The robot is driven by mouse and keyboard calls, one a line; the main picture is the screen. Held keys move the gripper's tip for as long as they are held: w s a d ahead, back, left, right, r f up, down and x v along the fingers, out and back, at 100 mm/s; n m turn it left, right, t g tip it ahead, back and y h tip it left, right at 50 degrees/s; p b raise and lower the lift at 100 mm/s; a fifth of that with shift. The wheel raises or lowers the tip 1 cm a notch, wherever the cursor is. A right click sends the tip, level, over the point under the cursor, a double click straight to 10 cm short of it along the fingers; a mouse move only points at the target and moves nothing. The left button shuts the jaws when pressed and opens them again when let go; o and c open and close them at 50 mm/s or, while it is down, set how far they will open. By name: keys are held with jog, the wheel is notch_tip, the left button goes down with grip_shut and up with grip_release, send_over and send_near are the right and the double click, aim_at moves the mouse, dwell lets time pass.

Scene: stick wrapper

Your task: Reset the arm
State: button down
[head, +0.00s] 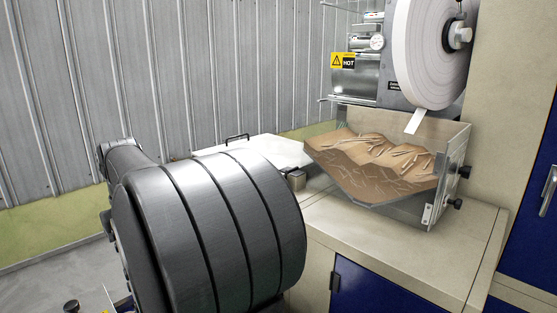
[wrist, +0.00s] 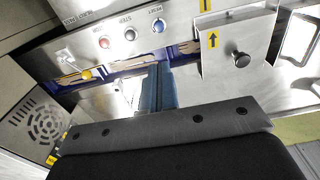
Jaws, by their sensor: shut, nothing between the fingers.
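My arm (head: 215,230) fills the lower left of the head view as large dark rounded links. My gripper is hidden there. In the wrist view, my gripper (wrist: 160,70) shows as narrow blue-grey fingers beyond a dark body and a grey plate. The fingers are shut and empty.
The wrapper machine stands at right with a white paper roll (head: 428,50) and a HOT label (head: 343,60). Below is a metal hopper (head: 452,165) with loose sticks (head: 385,150). In the wrist view, a steel box with a black knob (wrist: 242,60) lies right of the fingers.

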notch_tip(320, 180, down, 10)
notch_tip(320, 180, up, 9)
jog(key=w, duration=0.1)
jog(key=shift+w+d+f+n, duration=0.15)
jog(key=shift+w+d+n, duration=0.05)
jog(key=shift+w+n, duration=0.2)
jog(key=c, duration=2)
grip_release()
jog(key=o, duration=1.4)
jog(key=w+d+r, duration=0.3)
jog(key=d+r, duration=0.1)
jog(key=r, duration=0.2)
jog(key=shift+d+r+m, duration=0.25)
jog(key=shift+r+m, duration=0.05)
jog(key=shift+r, duration=0.1)
jog(key=o, duration=0.4)
jog(key=shift+d+f, duration=0.1)
jog(key=shift+f, duration=0.25)
jog(key=shift+o, duration=1)
notch_tip(320, 180, down, 9)
